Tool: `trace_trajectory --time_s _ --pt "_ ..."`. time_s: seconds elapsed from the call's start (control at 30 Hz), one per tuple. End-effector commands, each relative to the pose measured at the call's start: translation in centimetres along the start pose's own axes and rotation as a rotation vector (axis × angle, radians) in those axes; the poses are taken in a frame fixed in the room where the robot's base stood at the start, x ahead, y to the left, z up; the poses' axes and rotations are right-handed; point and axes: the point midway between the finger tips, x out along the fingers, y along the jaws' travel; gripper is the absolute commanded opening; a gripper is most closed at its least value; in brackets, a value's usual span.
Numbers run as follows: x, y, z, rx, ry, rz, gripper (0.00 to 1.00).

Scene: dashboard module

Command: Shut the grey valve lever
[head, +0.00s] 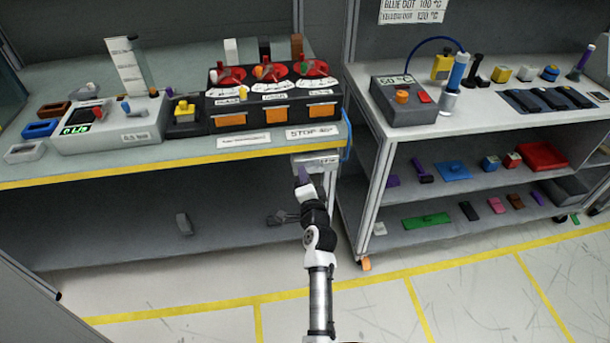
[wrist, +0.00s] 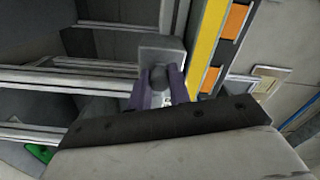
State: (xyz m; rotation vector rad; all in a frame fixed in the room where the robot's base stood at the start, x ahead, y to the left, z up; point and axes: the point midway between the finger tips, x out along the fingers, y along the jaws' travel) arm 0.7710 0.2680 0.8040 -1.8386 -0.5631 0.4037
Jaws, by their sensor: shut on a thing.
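A light grey plate (head: 318,160) is fixed under the front edge of the workbench, near its right end. In the wrist view the plate (wrist: 163,50) carries a dark grey rounded part, which I take as the end of the grey valve lever (wrist: 158,74). My gripper (head: 302,176) is at this plate in the head view and hides the lever there. In the wrist view the purple fingers of my gripper (wrist: 159,88) stand on both sides of the lever end and are shut on it. The lever's full length and angle are hidden.
The workbench (head: 130,165) with its yellow front edge lies directly above my gripper. A shelf cart (head: 370,200) stands close on the right. A blue cable (head: 347,140) hangs near the bench corner. The lower bay is mostly free, with a small grey block (head: 184,223) inside.

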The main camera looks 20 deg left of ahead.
Motion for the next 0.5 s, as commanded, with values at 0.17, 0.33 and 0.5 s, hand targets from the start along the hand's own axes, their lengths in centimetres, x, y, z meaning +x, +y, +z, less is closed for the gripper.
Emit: trace_trajectory --time_s 0.17,0.33,0.5 --pt "0.05 -0.47 -0.19 0.027 0.003 -0.006 0.00" --pt "0.06 -0.46 -0.22 0.034 0.004 -0.006 0.00" --pt "0.06 -0.47 -0.25 0.034 0.005 -0.007 0.00"
